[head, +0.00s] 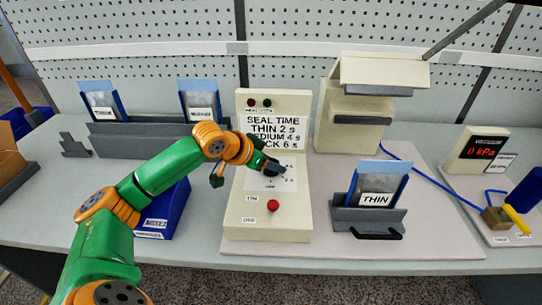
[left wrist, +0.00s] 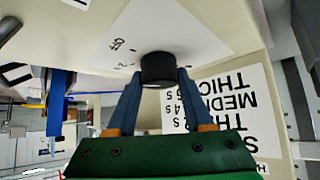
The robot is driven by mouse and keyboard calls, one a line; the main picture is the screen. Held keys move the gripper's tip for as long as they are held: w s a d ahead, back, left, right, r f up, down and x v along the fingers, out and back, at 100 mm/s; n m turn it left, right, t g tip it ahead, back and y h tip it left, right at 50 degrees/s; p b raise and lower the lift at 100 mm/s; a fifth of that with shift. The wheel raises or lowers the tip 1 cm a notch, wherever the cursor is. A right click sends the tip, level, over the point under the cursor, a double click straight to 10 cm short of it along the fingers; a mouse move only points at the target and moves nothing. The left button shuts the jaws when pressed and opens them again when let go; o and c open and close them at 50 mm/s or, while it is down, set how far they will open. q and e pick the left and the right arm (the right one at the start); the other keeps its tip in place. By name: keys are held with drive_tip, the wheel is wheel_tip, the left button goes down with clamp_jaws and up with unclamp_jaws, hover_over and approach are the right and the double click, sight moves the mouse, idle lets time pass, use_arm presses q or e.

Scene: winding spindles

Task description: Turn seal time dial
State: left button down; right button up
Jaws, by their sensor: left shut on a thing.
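The seal time dial (left wrist: 158,67) is a short black knob on a white scale plate with small numbers, seen in the left wrist view. My left gripper (left wrist: 157,84) has one blue finger on each side of the knob and is shut on it. In the head view the left gripper (head: 273,168) reaches the front panel of the cream control box (head: 263,215) and hides most of the dial. I cannot read the dial's setting. My right gripper is out of view.
The box has a red button (head: 273,205) low on its front and a seal time chart (head: 276,129) above the dial. A THIN pouch holder (head: 368,216) stands to the right, with a cream machine (head: 350,135) behind it. A blue bin (head: 167,212) sits left.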

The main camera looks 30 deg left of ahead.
use_arm(q)
drive_tip(key=n+y+p, duration=0.2)
drive_tip(key=p, duration=0.1)
drive_tip(key=n+y+p, duration=0.2)
drive_tip(key=n+p, duration=0.1)
drive_tip(key=shift+d+r, duration=0.1)
drive_tip(key=shift+r, duration=0.1)
drive_tip(key=shift+f+n+g+y+p, duration=0.2)
drive_tip(key=shift+n+g+y+p, duration=0.2)
drive_tip(key=shift+n+y+p, duration=0.8)
drive_tip(key=shift+n, duration=0.4)
drive_tip(key=shift+c, duration=1.4)
unclamp_jaws()
drive_tip(key=shift+f, duration=0.1)
drive_tip(key=v, duration=0.7)
drive_tip(key=shift+a, duration=0.2)
